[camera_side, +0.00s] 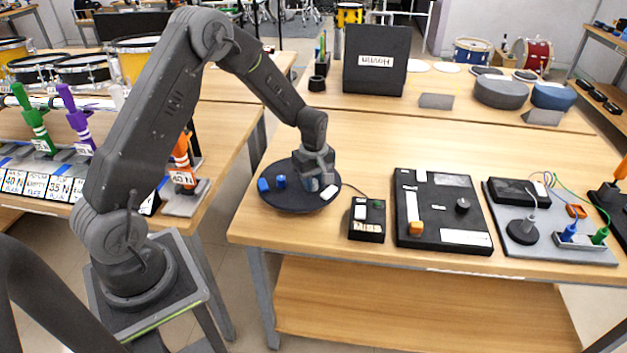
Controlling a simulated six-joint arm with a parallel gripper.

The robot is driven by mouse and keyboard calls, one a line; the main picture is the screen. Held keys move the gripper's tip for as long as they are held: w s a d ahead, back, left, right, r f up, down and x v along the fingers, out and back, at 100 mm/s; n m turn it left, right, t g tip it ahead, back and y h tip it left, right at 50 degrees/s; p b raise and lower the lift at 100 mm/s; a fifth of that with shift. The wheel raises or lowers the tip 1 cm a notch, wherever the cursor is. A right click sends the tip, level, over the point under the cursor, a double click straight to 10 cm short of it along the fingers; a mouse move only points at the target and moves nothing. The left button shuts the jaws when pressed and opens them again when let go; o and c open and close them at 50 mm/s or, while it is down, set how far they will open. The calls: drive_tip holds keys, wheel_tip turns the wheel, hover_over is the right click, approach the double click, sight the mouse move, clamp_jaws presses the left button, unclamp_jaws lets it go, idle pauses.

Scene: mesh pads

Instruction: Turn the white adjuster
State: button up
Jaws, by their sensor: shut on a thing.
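A round dark pad (290,199) lies near the left end of the front table. On it are a blue block (263,185) and a small blue knob (281,182) at the left, and a white block (329,192) at the right. My gripper (314,183) points down over the pad's right half, just left of and behind the white block. It is shut on a small upright part there, which I take to be the white adjuster. The fingers hide most of that part, so its colour and any turn of it cannot be told.
A small black box (367,222) with a cable stands right of the pad. Further right are a black panel (440,211) and a grey board (550,230) with wires. A black upright panel (376,58) stands behind. Bare tabletop lies in front of the pad.

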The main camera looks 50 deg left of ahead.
sight(314, 181)
drive_tip(key=m, duration=1.1)
drive_tip(key=shift+m, duration=0.3)
idle(0.5)
drive_tip(key=o, duration=0.9)
drive_tip(key=shift+o, duration=0.2)
wheel_tip(314, 181, up, 14)
idle(0.3)
